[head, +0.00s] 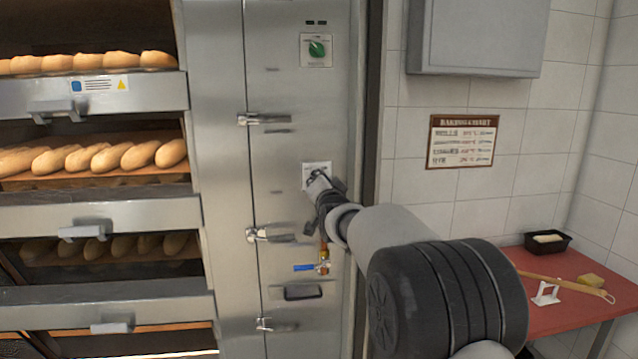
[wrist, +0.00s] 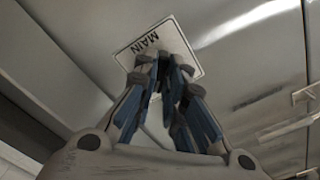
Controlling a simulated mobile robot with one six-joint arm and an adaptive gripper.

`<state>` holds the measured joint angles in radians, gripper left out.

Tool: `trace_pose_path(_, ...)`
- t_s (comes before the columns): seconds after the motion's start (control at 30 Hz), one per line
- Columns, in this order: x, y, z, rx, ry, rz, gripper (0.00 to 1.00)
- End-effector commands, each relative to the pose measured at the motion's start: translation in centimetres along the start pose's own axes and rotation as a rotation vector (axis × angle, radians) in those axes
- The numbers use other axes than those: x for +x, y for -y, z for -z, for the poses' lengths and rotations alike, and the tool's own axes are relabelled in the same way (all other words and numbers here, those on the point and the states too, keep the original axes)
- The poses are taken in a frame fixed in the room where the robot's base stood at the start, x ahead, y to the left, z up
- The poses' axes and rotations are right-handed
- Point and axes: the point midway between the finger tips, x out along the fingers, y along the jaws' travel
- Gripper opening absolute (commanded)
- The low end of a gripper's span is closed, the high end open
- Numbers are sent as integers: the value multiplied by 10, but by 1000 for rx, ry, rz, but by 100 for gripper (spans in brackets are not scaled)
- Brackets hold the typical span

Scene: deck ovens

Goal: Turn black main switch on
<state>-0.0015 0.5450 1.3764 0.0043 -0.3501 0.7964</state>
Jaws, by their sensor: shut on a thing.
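The main switch plate (head: 308,183) is a small white square on the steel oven column, at the middle of the head view. In the wrist view the plate (wrist: 186,35) reads MAIN, upside down. My gripper (head: 319,175) is at the plate, with its fingertips (wrist: 167,62) closed together in front of it. It is shut on the black main switch, which the fingers hide almost wholly. I cannot tell which way the switch is turned.
A green rotary knob (head: 316,48) sits higher on the column. A blue-handled valve (head: 305,268) and a dark pull handle (head: 303,292) are below my gripper. Latches (head: 262,119) line the door's left edge. Bread decks are left; a red table (head: 545,318) stands right.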

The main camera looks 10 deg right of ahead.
Motion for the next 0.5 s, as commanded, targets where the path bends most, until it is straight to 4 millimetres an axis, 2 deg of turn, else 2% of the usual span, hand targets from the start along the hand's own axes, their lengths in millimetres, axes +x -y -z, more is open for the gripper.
trace_pose_path(0.07,0,1,1,3,-2,2,0)
trace_pose_path(0.1,0,1,1,3,-2,2,13)
trace_pose_path(0.3,0,1,0,1,-1,1,27)
trace_pose_path(0.37,0,0,0,1,-1,1,31)
trace_pose_path(0.5,0,0,0,1,-1,1,31)
